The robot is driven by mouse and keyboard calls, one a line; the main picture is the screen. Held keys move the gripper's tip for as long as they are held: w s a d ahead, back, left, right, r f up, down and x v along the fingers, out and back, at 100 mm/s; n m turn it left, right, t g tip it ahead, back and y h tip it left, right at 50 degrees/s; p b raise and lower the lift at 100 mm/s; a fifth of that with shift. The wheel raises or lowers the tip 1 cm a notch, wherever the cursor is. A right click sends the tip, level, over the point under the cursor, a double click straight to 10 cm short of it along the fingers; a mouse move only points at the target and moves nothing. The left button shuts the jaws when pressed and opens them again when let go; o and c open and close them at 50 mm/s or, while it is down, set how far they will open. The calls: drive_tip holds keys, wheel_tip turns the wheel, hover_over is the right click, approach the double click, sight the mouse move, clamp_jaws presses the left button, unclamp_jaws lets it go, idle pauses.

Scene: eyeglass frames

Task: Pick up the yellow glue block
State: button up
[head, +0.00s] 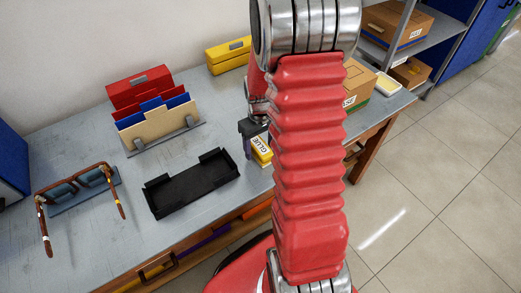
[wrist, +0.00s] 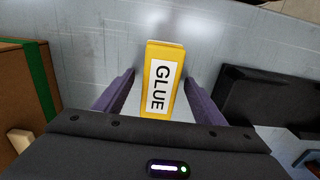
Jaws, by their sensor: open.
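The yellow glue block (wrist: 161,82) has a white label reading GLUE. In the wrist view it stands between the two purple fingers of my gripper (wrist: 160,90), with a visible gap on each side. In the head view the glue block (head: 262,152) is on the grey table near its front edge, partly hidden by my red arm. My gripper (head: 250,142) is open around it and mostly hidden by the arm there.
A black tray (head: 192,186) lies left of the glue block. Eyeglass frames (head: 78,187) rest on a stand at far left. A file holder (head: 160,122), a red box (head: 139,86) and a yellow box (head: 228,56) stand behind. A cardboard box (head: 359,84) is right.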

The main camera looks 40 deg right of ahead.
drive_tip(key=shift+c, duration=0.6)
drive_tip(key=c, duration=1)
